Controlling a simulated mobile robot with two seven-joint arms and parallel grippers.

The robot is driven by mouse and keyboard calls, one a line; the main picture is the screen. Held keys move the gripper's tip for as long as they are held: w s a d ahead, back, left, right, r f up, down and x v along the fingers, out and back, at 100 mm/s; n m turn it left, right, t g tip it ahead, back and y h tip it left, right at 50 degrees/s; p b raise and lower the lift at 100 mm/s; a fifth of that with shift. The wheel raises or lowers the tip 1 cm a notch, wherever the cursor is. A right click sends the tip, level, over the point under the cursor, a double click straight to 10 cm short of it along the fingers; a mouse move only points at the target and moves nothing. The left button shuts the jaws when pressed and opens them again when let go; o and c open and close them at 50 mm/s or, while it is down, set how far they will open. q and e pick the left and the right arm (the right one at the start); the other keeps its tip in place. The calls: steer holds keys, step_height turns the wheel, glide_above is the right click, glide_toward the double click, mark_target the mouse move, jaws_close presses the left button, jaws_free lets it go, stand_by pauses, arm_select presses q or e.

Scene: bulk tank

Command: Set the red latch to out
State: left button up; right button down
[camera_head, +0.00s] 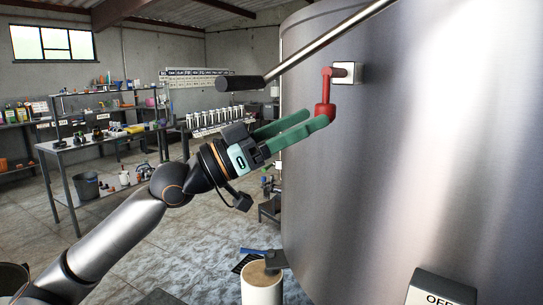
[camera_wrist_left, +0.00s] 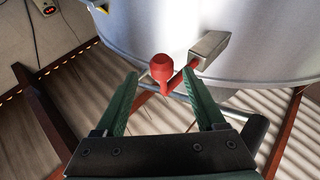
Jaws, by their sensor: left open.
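The red latch (camera_head: 325,92) is on the side of the large steel tank (camera_head: 420,150). Its arm runs from a small pale mounting block (camera_head: 344,72) and hangs down to a round red knob (camera_head: 325,110). My left gripper (camera_head: 318,117), with green fingers, is open at the knob. In the left wrist view, the knob (camera_wrist_left: 162,67) shows between the fingertips of my left gripper (camera_wrist_left: 160,78), with a gap on each side. The mounting block (camera_wrist_left: 210,48) is beyond the right finger. I cannot tell how deep the knob sits between the fingers. My right gripper is out of view.
A metal bar with a black grip (camera_head: 240,83) slants across the tank above my left gripper. A box marked OFF (camera_head: 440,289) is at the lower right. A pale cylinder (camera_head: 262,287) stands below. Shelves and benches (camera_head: 105,140) line the left; floor between is open.

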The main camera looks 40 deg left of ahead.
arm_select(q)
steer(key=b+v, duration=0.2)
steer(key=v, duration=0.3)
steer(key=shift+s, duration=0.1)
stand_by(0.5)
